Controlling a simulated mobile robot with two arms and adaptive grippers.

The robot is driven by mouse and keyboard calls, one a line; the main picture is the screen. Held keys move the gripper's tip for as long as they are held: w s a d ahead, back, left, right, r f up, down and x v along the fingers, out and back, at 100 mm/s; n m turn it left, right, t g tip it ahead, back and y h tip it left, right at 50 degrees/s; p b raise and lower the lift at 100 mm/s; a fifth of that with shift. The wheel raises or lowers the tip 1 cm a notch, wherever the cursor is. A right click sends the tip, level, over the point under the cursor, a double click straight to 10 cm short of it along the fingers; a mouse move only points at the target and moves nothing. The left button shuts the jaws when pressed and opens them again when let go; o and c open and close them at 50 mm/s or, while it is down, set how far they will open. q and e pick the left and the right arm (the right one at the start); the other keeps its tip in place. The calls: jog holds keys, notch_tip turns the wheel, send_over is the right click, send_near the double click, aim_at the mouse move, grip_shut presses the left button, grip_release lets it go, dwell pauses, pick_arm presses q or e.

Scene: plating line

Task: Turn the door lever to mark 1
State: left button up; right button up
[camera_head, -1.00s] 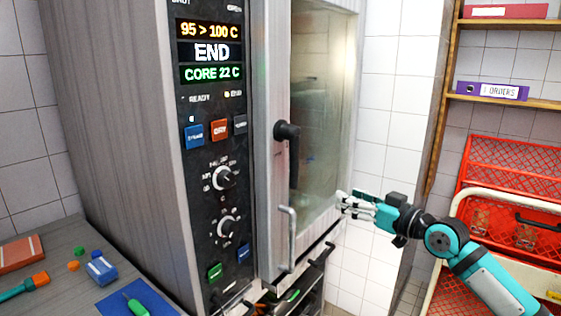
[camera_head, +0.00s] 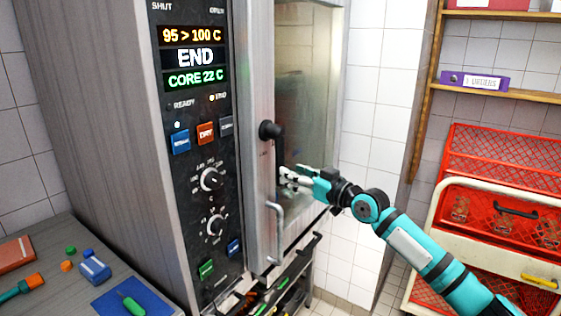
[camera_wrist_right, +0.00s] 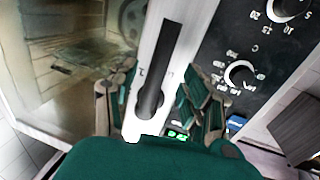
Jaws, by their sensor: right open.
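The door lever is a black bar on a round black hub (camera_head: 268,130), on the metal frame of the oven door. In the head view it hangs down from the hub, its lower part partly hidden by my right gripper (camera_head: 285,177). In the right wrist view the black lever (camera_wrist_right: 160,65) runs between the two spread fingers of my right gripper (camera_wrist_right: 150,98). The gripper is open, and I see no clear contact with the lever. Mark 1 cannot be read clearly. My left gripper is not in view.
A steel pull handle (camera_head: 275,232) sits below the lever. The control panel (camera_head: 208,190) with knobs and buttons is left of the door. The glass (camera_head: 305,110) is behind my gripper. Red crates (camera_head: 505,160) stand at right; a counter (camera_head: 60,245) at lower left holds small items.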

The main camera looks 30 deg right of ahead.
aim_at(278, 169)
jog(key=w, duration=0.3)
jog(key=w+a+p, duration=0.1)
jog(key=w, duration=0.2)
jog(key=shift+a, duration=0.15)
jog(key=shift+s, duration=0.1)
grip_shut()
jog(key=shift+w+f, duration=0.2)
dwell(0.3)
jog(key=shift+w+a+f, duration=0.1)
jog(key=shift+w+f, duration=0.1)
jog(key=shift+w, duration=0.05)
